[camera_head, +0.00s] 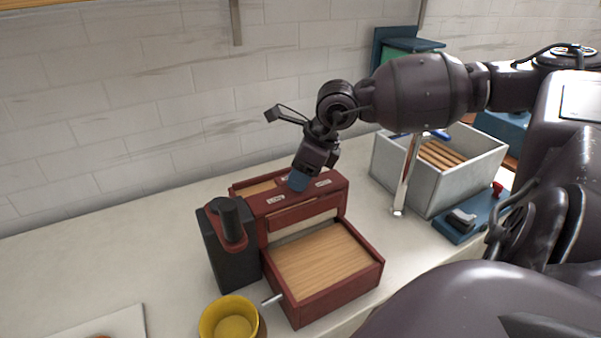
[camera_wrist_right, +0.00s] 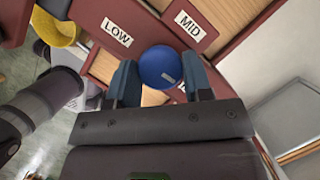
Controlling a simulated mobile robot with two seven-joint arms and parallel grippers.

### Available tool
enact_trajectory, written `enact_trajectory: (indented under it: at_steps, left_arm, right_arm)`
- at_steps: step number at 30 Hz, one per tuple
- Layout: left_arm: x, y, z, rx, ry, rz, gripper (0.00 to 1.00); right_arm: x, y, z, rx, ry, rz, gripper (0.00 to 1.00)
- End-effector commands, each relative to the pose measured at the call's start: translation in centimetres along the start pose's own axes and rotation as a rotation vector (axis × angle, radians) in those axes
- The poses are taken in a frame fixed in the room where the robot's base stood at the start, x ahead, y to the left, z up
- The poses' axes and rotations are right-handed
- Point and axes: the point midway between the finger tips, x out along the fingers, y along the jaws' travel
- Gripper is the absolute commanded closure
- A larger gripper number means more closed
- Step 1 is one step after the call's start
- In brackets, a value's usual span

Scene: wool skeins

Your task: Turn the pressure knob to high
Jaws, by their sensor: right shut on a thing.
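The pressure knob (camera_wrist_right: 160,66) is round and blue, on the dark red top bar of a machine (camera_head: 318,193). In the wrist view a LOW label (camera_wrist_right: 116,32) lies at its upper left and a MID label (camera_wrist_right: 190,26) at its upper right. A small pale mark shows on the knob's lower right part. No HIGH label is legible. My right gripper (camera_head: 298,181) reaches down onto the bar, its two blue-grey fingers shut on either side of the knob. In the head view the gripper mostly hides the knob. My left gripper is not in view.
A black unit with a dark handle (camera_head: 229,218) adjoins the machine's left side. A yellow bowl (camera_head: 231,322) stands at the front. A grey bin (camera_head: 440,180) with wooden slats and a blue device (camera_head: 467,220) stand at right. The counter at left is mostly clear.

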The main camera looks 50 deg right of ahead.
Motion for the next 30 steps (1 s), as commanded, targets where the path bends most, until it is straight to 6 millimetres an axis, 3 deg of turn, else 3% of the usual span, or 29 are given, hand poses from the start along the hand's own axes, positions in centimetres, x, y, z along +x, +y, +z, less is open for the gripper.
enact_trajectory:
  at_steps: [22,23,24,27,30]
  left_arm:
    - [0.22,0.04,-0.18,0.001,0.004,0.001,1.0]
    - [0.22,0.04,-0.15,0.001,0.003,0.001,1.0]
    - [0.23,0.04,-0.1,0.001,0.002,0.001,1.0]
    - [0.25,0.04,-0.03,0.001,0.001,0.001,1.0]
    - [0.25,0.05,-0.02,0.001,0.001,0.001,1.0]
  right_arm:
    - [-0.1,-0.01,0.09,0.081,-0.002,-0.035,0.78]
    - [-0.1,-0.01,0.09,0.081,-0.002,-0.035,0.51]
    - [-0.1,-0.01,0.08,0.081,-0.002,-0.035,0.45]
    - [-0.08,0.0,0.06,0.081,-0.001,-0.035,0.29]
    - [-0.06,0.01,0.04,0.081,-0.001,-0.034,0.29]
